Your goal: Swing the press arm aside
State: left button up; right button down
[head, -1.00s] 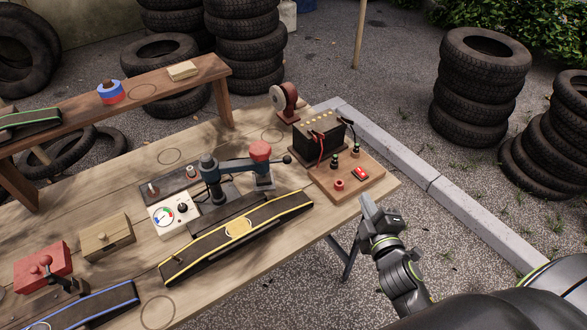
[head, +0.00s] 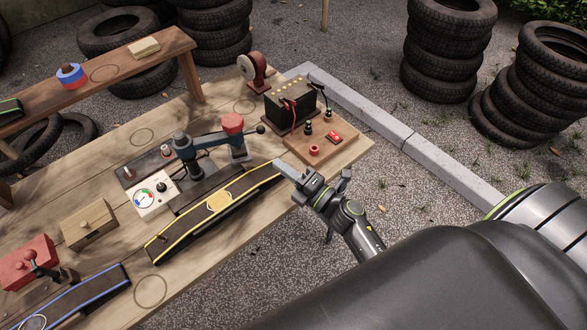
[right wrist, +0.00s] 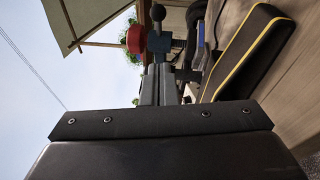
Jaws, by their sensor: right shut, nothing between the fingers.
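The press arm (head: 210,134) is a blue-grey bar reaching right from a dark post (head: 183,145) on the bench. It carries a red block (head: 232,123) and ends in a black ball knob (head: 261,129). My right gripper (head: 284,167) is shut and empty near the bench's front edge, just right of the yellow-edged ramp and apart from the knob. In the right wrist view the shut fingers (right wrist: 160,85) point toward the press arm's end, with the knob (right wrist: 158,12) and red block (right wrist: 136,40) beyond them. My left gripper is not in view.
The yellow-edged ramp (head: 190,229) lies in front of the press. A battery (head: 290,105) stands on a wooden board (head: 345,148) behind my right gripper. A gauge box (head: 143,196) is left of the post. Tyre stacks stand beyond the bench.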

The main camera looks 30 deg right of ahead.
jog(key=w, duration=0.2)
jog(key=w+r, duration=0.1)
jog(key=w, duration=0.1)
jog(key=w+a+p, duration=0.1)
jog(key=w, duration=0.2)
jog(key=shift+r, duration=0.15)
jog(key=shift+w+d, duration=0.3)
jog(key=shift+w, duration=0.2)
jog(key=w+n+g+y+b, duration=0.1)
jog(key=w+y, duration=0.1)
jog(key=w+d+n+g+y+b, duration=0.1)
jog(key=w+n+g+y, duration=0.1)
jog(key=w, duration=0.1)
jog(key=shift+w+d+r+y, duration=0.15)
jog(key=shift+d+r+y, duration=0.05)
jog(key=shift+y, duration=0.1)
